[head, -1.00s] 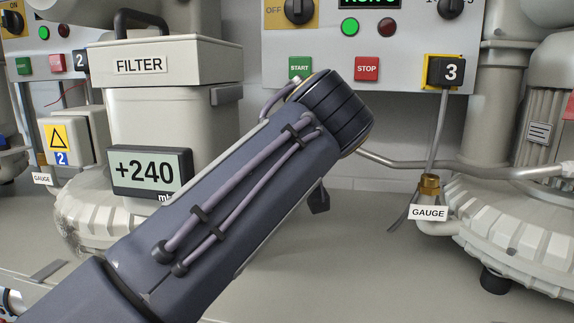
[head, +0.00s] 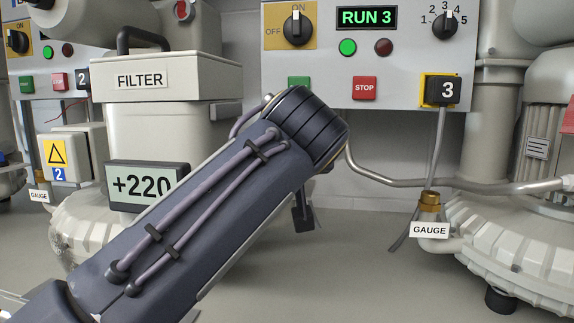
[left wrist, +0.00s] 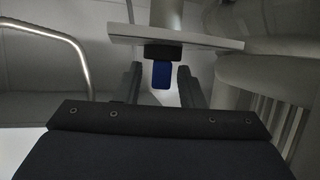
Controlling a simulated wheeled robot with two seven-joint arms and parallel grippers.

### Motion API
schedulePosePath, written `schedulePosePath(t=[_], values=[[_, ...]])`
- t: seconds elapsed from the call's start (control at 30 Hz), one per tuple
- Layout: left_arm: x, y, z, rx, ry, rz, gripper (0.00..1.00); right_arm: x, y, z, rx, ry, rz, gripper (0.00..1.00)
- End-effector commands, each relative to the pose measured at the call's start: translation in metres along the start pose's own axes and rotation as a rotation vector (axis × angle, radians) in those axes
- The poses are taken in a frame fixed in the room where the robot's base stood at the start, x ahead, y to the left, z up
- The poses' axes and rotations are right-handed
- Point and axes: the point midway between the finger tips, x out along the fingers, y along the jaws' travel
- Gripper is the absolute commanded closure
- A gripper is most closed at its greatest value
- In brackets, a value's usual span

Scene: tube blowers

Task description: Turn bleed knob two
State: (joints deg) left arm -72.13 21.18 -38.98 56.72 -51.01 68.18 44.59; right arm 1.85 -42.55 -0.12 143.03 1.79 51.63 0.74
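My left arm crosses the head view from the lower left. It hides most of my left gripper, of which a dark finger (head: 303,218) seems to show below the wrist. In the left wrist view a blue knob (left wrist: 162,75) with a black collar sits under a pale plate (left wrist: 175,37). My left gripper (left wrist: 160,83) is open, with one finger on each side of the knob and gaps between. No number shows on the knob, so I cannot tell whether it is bleed knob two. A display (head: 142,186) reads +220. My right gripper is not in view.
A filter box (head: 165,78) stands behind my arm at left. A control panel (head: 330,68) reading RUN 3 is on the back wall. A bent pipe (head: 400,180) runs to the right, near a gauge fitting (head: 430,203) and a ribbed blower (head: 520,240). The bench front is clear.

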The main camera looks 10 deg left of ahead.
Motion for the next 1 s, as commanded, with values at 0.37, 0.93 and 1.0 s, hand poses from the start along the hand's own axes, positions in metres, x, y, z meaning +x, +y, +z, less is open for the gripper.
schedulePosePath(t=[0.37,0.93,1.0], values=[[-0.007,0.001,0.0,0.0,0.003,0.002,0.64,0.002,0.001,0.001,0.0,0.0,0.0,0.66],[-0.078,0.0,0.0,-0.001,0.001,0.001,0.64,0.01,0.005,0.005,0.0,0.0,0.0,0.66],[-0.078,0.0,0.0,-0.001,0.001,0.0,0.64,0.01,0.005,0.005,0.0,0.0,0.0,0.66]])
